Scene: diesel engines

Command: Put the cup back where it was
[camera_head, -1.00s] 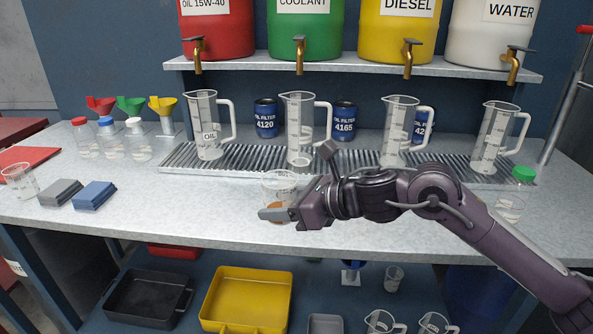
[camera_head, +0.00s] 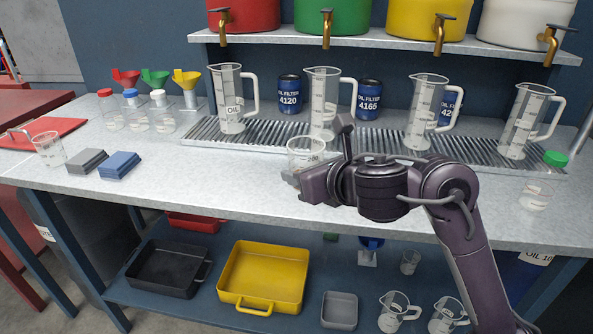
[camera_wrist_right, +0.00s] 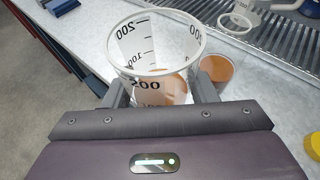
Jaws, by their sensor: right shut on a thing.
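The cup (camera_head: 306,148) is clear, with black graduation marks reading 100 and 200. In the head view it is over the front of the bench, before the drip grate. My right gripper (camera_wrist_right: 160,95) is shut on the cup, with one finger on each side in the right wrist view. The cup (camera_wrist_right: 150,50) looks upright there, and orange-brown colour shows through its lower part. I cannot tell whether its base touches the bench. My left gripper is not in view.
A container with orange-brown content (camera_wrist_right: 216,72) stands beside the cup. Several graduated pitchers (camera_head: 232,100) stand on the grate (camera_head: 275,135). Another clear cup (camera_head: 48,150) is at far left, near grey (camera_head: 87,160) and blue (camera_head: 121,164) blocks. The bench front (camera_head: 215,185) is clear.

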